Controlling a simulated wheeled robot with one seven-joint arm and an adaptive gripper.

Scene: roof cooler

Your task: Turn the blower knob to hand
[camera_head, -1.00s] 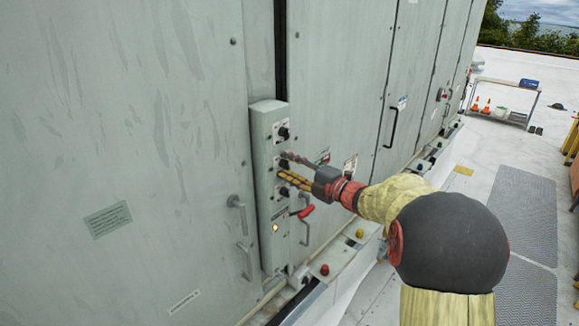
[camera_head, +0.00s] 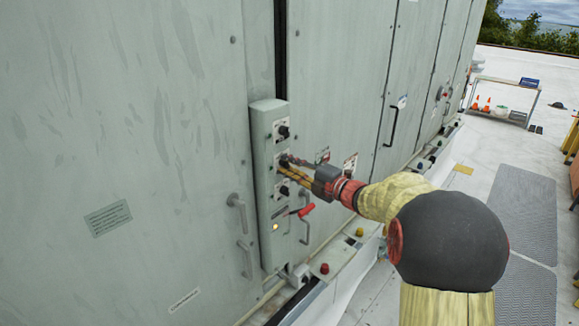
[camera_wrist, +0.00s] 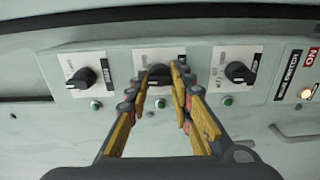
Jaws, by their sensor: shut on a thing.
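A grey control box (camera_head: 263,190) on the cooler wall carries three black knobs, each on a white label plate. In the wrist view the middle knob (camera_wrist: 159,73) is between the fingertips of my gripper (camera_wrist: 160,78), which is shut on it. The fingers partly cover its label, so I cannot read its setting. In the head view my gripper (camera_head: 284,166) reaches the box from the right at the middle knob. The other two knobs, left (camera_wrist: 82,77) and right (camera_wrist: 238,72) in the wrist view, stand free.
A red-handled switch (camera_head: 305,210) and a lit lamp (camera_head: 276,227) sit low on the box; the lamp (camera_wrist: 306,93) also shows in the wrist view. Door handles (camera_head: 237,213) flank the box.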

